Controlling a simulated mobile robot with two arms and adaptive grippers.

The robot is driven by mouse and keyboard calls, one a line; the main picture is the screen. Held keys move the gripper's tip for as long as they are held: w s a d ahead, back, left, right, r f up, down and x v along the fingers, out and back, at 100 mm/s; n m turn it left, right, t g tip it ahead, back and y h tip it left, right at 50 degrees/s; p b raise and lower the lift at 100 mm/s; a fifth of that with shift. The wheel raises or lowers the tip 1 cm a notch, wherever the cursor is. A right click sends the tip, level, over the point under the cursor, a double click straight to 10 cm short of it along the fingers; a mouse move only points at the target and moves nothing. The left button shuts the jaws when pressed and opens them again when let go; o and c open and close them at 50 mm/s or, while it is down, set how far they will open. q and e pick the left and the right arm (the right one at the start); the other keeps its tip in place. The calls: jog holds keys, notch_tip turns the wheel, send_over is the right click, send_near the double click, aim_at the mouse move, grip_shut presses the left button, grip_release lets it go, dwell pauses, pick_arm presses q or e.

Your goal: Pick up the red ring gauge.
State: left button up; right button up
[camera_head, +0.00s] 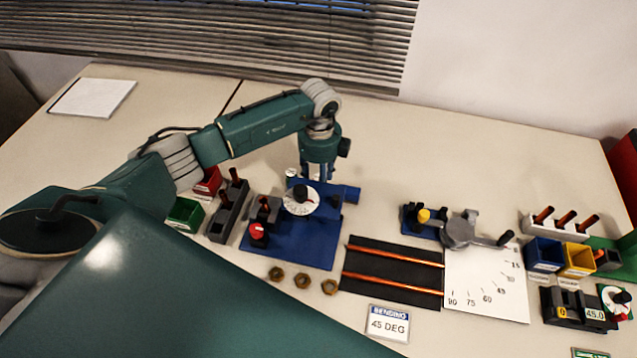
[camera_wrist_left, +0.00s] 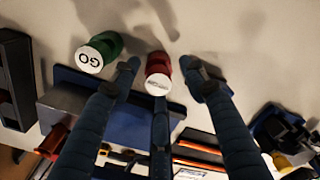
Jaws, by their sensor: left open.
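The red ring gauge (camera_wrist_left: 157,72), a short red cylinder with a white printed face, stands in the left wrist view between the tips of my left gripper (camera_wrist_left: 160,66). The gripper's fingers are spread around it, with a gap visible on both sides; I cannot tell whether the third finger touches it. A green gauge marked GO (camera_wrist_left: 99,52) stands just left of the fingers. In the head view my left gripper (camera_head: 318,171) points down behind the blue fixture, and I cannot make out the red gauge there. My right gripper is not in view.
The blue fixture (camera_head: 312,245) with a white dial (camera_head: 300,198) is close to the fingers. A red bin (camera_head: 208,181) and a green bin (camera_head: 185,214) stand left. A black mat (camera_head: 392,272) with copper rods lies right. The table behind the gripper is mostly clear.

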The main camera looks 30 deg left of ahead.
pick_arm(q)
grip_shut()
dwell(0.3)
